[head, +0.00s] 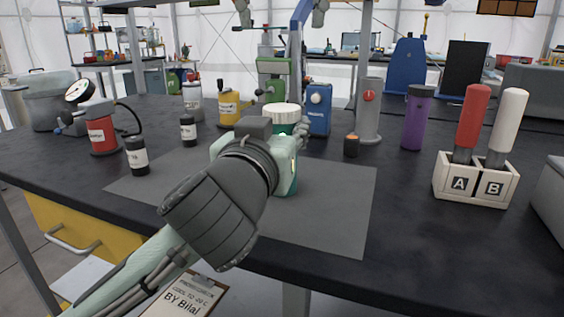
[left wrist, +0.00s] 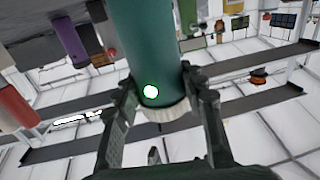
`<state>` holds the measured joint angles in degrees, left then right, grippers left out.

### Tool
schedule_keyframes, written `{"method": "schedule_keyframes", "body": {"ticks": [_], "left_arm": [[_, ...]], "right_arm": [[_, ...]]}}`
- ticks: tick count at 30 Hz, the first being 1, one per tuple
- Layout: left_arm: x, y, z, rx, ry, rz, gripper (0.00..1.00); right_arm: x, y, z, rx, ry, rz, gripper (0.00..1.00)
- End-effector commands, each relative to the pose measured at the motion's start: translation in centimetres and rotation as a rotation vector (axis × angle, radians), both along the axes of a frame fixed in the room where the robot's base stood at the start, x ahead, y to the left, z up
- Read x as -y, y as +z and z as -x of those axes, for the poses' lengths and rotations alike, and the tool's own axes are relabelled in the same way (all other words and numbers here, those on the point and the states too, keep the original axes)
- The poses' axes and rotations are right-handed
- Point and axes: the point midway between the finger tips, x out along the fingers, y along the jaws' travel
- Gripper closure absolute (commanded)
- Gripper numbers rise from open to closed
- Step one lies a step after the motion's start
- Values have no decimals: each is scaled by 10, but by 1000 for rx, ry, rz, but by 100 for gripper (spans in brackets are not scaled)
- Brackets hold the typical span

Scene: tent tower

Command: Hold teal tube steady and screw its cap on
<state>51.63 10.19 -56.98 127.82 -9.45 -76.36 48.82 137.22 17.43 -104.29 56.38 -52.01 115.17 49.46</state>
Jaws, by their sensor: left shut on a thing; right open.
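The teal tube (head: 283,180) stands upright over the grey mat (head: 335,200), mostly hidden behind my left gripper (head: 268,150). A white cap (head: 281,110) is at its top; I cannot tell how tightly it sits. My left gripper is shut on the tube. In the left wrist view, its fingers (left wrist: 163,110) stand on either side of the teal tube (left wrist: 145,45), near the white cap (left wrist: 165,114). A bright spot shows on the tube. My right gripper (head: 281,12) is at the top edge of the head view, fingers wide apart and empty, above the tube.
A blue box (head: 318,110) stands close behind the tube. Bottles stand left. The mat's right part is clear.

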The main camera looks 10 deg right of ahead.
Motion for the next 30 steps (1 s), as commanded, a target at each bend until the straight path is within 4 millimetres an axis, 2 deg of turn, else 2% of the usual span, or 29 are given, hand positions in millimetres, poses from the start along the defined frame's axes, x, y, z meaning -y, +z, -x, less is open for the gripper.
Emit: {"method": "schedule_keyframes", "body": {"ticks": [8, 9, 14, 24, 30], "left_arm": [[0, 0, 0, 0, 0, 0, 100], [0, 0, 0, 0, 0, 0, 57], [0, 0, 0, 0, -1, 0, 38], [-1, 0, 2, 0, -1, 1, 36], [-13, 0, 26, 0, -2, 3, 36]], "right_arm": [[0, 1, 0, 0, 0, -1, 29], [0, 1, 0, 0, 0, -1, 29], [0, 1, 0, 0, 0, -1, 29], [0, 1, 0, -1, 0, -1, 29], [0, 1, 0, -1, 0, 0, 29]]}}
